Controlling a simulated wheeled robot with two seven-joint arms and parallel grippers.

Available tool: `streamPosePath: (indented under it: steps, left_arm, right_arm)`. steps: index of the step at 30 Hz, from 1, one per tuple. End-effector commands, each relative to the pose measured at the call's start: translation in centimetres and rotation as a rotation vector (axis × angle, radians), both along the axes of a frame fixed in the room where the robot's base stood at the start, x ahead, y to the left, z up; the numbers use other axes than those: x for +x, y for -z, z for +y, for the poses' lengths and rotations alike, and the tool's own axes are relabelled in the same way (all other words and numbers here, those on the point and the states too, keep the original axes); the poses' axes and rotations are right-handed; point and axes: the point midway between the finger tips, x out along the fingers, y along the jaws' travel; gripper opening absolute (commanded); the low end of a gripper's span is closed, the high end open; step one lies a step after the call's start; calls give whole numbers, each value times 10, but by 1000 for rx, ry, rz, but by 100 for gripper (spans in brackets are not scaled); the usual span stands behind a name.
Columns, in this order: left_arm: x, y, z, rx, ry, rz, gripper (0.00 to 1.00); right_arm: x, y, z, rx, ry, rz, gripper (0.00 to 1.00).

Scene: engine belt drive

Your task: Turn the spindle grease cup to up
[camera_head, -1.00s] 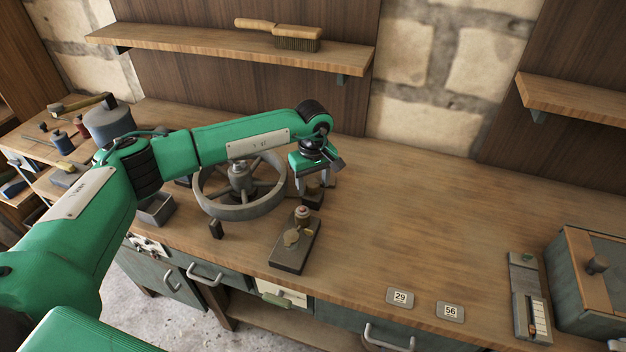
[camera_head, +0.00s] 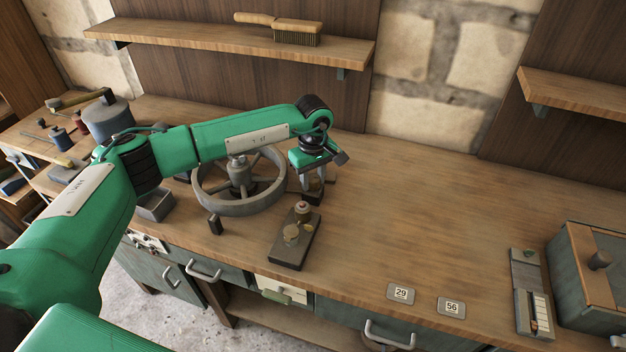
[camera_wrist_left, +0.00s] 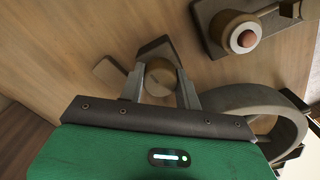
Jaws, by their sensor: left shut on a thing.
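My left gripper (camera_head: 312,186) points down at the bench just right of the big grey wheel. It is shut on a small brass-coloured round cup, which I take to be the spindle grease cup. In the left wrist view the cup (camera_wrist_left: 160,80) sits between the two fingers (camera_wrist_left: 159,88), on a dark base. The fingers and wrist hide much of it in the head view, and I cannot tell which way it is turned. My right gripper is not in view.
The spoked wheel (camera_head: 208,204) stands close left of the gripper. A dark plate (camera_head: 287,262) with a brass piece and a red-topped fitting (camera_head: 302,208) lies in front. Number tags 29 (camera_head: 400,293) and 56 (camera_head: 452,307) lie near the front edge.

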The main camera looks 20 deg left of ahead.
Motion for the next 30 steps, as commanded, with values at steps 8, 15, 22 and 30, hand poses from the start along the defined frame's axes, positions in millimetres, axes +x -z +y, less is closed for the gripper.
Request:
streamPosePath:
  steps: [8,15,22,30]
  left_arm:
    - [1,4,0,-1,-225,-3,11]
    - [1,3,0,-1,-453,-1,11]
    - [1,3,0,0,-672,-2,11]
    - [1,2,0,0,-929,-2,11]
  right_arm:
    - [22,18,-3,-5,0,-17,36]
    - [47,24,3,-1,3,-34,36]
    - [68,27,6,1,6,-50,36]
    - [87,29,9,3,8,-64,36]
